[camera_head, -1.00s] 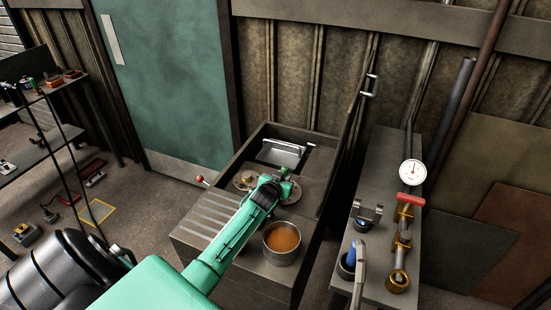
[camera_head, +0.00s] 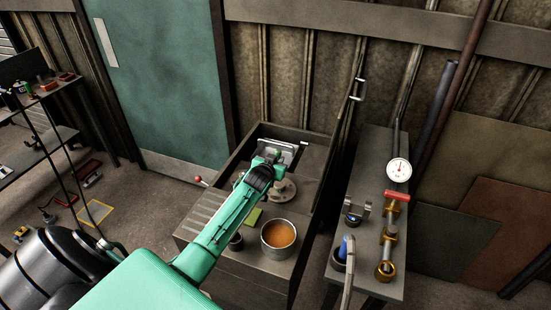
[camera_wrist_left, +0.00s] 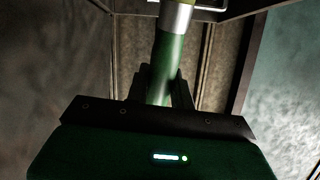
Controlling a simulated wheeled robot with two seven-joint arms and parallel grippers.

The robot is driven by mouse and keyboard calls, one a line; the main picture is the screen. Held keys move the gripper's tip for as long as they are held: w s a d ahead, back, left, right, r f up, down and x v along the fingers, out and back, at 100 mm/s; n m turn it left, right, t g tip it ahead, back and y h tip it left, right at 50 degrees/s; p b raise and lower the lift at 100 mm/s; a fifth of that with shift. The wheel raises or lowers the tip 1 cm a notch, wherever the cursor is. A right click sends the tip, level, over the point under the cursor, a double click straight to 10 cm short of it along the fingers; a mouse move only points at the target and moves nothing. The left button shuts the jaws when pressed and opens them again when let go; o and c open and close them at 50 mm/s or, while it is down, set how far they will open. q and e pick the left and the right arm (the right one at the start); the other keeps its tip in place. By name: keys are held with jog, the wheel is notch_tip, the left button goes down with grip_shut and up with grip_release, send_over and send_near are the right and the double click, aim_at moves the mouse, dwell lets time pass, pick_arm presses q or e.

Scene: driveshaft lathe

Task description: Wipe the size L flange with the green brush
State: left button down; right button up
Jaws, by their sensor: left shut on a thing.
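My left gripper (camera_head: 268,160) is over the back part of the grey workbench (camera_head: 262,266). It also shows in the left wrist view (camera_wrist_left: 163,85), shut on the green handle of the brush (camera_wrist_left: 168,55), whose silver collar is beyond the fingers. The brush's tip is mostly cut off at the top edge there. A round grey flange (camera_head: 284,191) with a raised hub lies on the bench, just below and right of the gripper. I cannot tell its size. The arm covers the bench area to its left. My right gripper is not in view.
A metal pot of orange liquid (camera_head: 278,235) stands at the bench front beside a green pad (camera_head: 253,217) and a small dark cup (camera_head: 236,242). A narrow side table (camera_head: 376,150) at right holds a dial gauge (camera_head: 398,170) and a shaft with brass-coloured parts (camera_head: 390,236).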

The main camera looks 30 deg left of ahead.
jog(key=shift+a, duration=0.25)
pick_arm(q)
jog(key=shift+f, duration=0.1)
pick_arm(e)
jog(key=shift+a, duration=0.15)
